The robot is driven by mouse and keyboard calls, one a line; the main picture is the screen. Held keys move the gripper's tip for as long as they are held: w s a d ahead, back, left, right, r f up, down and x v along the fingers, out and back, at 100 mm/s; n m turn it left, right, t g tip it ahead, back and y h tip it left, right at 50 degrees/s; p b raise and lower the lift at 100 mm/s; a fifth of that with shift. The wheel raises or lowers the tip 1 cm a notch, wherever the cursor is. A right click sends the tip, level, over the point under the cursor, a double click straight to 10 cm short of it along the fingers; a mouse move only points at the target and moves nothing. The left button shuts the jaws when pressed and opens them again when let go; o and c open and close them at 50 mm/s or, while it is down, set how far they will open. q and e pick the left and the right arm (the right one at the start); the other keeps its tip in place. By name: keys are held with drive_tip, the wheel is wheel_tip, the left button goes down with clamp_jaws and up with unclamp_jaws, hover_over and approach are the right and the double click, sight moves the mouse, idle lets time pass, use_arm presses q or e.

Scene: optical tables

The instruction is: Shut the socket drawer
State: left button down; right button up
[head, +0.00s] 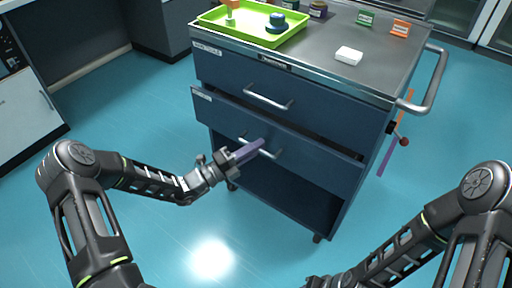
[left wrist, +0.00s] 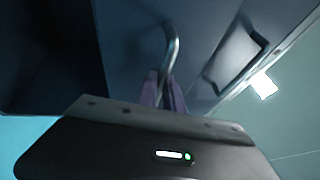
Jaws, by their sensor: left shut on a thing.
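A dark blue tool cart has an upper drawer (head: 290,98) that looks shut. The drawer below it (head: 325,150) stands partly pulled out, with a dark gap above its front. Its label is too small to read, so I cannot confirm that it is the socket drawer. My left gripper (head: 258,147) is at this drawer's bar handle (head: 272,154), shut on it. In the left wrist view the purple fingers (left wrist: 165,92) close around the metal handle (left wrist: 173,45). My right gripper is out of view; only its arm shows at the lower right.
On the cart top (head: 330,45) are a green tray (head: 240,38) with items, a white block (head: 348,55), and green and orange pieces. A side rail (head: 435,80) sticks out at the right. The blue floor (head: 150,120) in front is clear.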

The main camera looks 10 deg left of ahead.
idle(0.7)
use_arm(q)
drive_tip(key=w, duration=0.1)
drive_tip(key=w+d, duration=0.1)
drive_tip(key=w, duration=0.1)
drive_tip(key=shift+w+d, duration=0.15)
drive_tip(key=shift+w, duration=0.1)
drive_tip(key=c, duration=1.5)
unclamp_jaws()
drive_tip(key=shift+d, duration=0.1)
drive_tip(key=shift+f, duration=0.15)
